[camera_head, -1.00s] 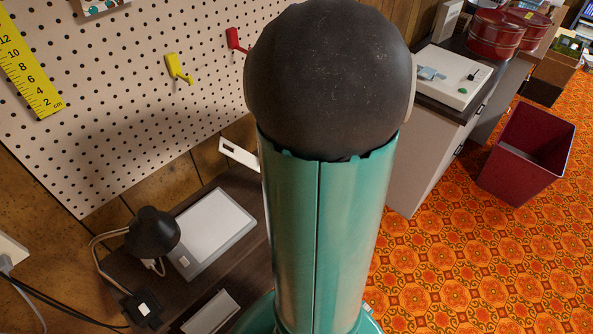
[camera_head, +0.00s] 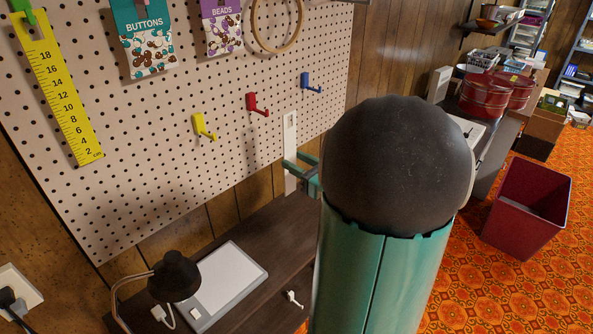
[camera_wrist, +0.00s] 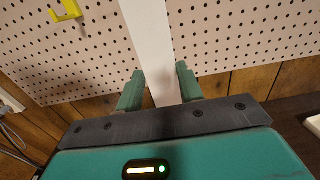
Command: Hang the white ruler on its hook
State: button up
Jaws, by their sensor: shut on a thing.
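The white ruler (camera_head: 290,145) stands upright in front of the pegboard's lower right part, with a hole near its top end. It also shows in the wrist view as a plain white strip (camera_wrist: 150,35) between the fingers. My gripper (camera_head: 303,172) is shut on its lower part; the wrist view shows both fingers (camera_wrist: 159,88) at its sides. Three hooks are empty: a yellow hook (camera_head: 204,127), a red hook (camera_head: 258,105) and a blue hook (camera_head: 311,84). The ruler is below the red and blue hooks in the picture. I cannot tell its distance from the board.
The pegboard (camera_head: 150,190) also carries a yellow ruler (camera_head: 62,95), a buttons packet (camera_head: 143,40), a beads packet (camera_head: 222,30) and a hoop (camera_head: 297,35). Below are a dark table (camera_head: 290,235) and a black lamp (camera_head: 174,276). A red bin (camera_head: 527,205) stands on the floor.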

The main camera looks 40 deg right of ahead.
jog(key=shift+w+d, duration=0.1)
jog(key=shift+w, duration=0.05)
jog(key=shift+w+f, duration=0.1)
jog(key=shift+w, duration=0.95)
jog(key=w, duration=0.8)
jog(key=shift+a+f, duration=0.2)
jog(key=shift+f, duration=0.8)
dwell(0.7)
